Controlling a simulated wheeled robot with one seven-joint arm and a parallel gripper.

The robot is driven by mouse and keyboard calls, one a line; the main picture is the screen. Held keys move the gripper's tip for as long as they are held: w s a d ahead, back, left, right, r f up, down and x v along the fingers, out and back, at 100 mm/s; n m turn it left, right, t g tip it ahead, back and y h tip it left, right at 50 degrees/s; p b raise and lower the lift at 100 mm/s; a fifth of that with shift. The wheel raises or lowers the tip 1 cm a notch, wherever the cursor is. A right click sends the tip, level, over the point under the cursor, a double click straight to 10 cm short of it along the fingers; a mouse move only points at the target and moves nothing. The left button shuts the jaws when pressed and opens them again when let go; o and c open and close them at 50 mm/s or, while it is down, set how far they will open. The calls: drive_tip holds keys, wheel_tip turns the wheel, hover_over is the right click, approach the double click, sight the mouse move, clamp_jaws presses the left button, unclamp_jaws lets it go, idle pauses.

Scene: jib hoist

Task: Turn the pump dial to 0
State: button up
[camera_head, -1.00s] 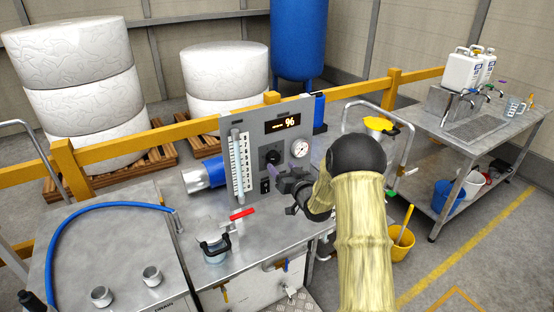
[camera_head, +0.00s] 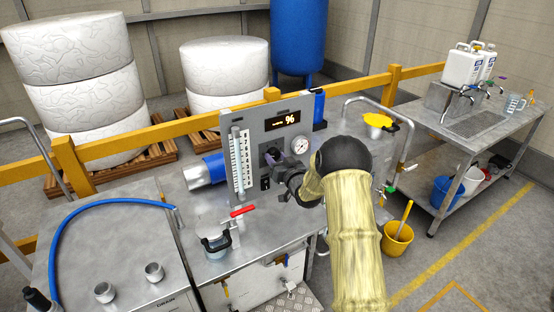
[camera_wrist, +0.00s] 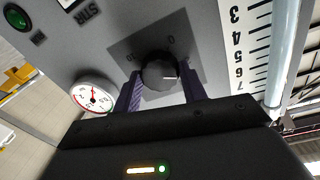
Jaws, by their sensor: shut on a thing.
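The pump dial (camera_wrist: 160,72) is a round dark knob on a darker square plate, set in the grey upright panel (camera_head: 262,127). A "0" marking shows on the plate above the knob in the wrist view. My gripper (camera_wrist: 160,90) has its two purple fingers on either side of the knob and is shut on it. In the head view my gripper (camera_head: 279,164) is at the panel face and hides most of the dial. The display (camera_head: 283,119) above the dial shows a "%" sign; its smaller text cannot be read.
A round gauge (camera_head: 300,145) sits right of the dial, and a scale with a clear tube (camera_head: 240,163) left of it. A red-handled valve (camera_head: 240,211) and a blue motor (camera_head: 207,170) stand on the steel bench. A blue hose (camera_head: 95,207) lies at the left.

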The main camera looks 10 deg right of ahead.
drive_tip(key=shift+f+n+b, duration=0.2)
drive_tip(key=shift+n+b, duration=0.2)
drive_tip(key=shift+b, duration=0.55)
drive_tip(key=n+b, duration=0.1)
drive_tip(key=b, duration=0.2)
drive_tip(key=shift+f+n, duration=0.15)
drive_tip(key=shift+n, duration=0.25)
drive_tip(key=n+b, duration=0.4)
drive_tip(key=b, duration=0.3)
drive_tip(key=shift+f, duration=0.1)
drive_tip(key=n+b, duration=0.4)
drive_tip(key=b, duration=0.2)
drive_tip(key=shift+n+y+b, duration=0.4)
drive_tip(key=n+b, duration=0.2)
drive_tip(key=shift+r+n+b, duration=0.25)
drive_tip(key=shift+n+b, duration=0.05)
drive_tip(key=shift+b, duration=0.1)
drive_tip(key=shift+r, duration=0.1)
drive_tip(key=o, duration=1)
drive_tip(key=shift+s, duration=0.1)
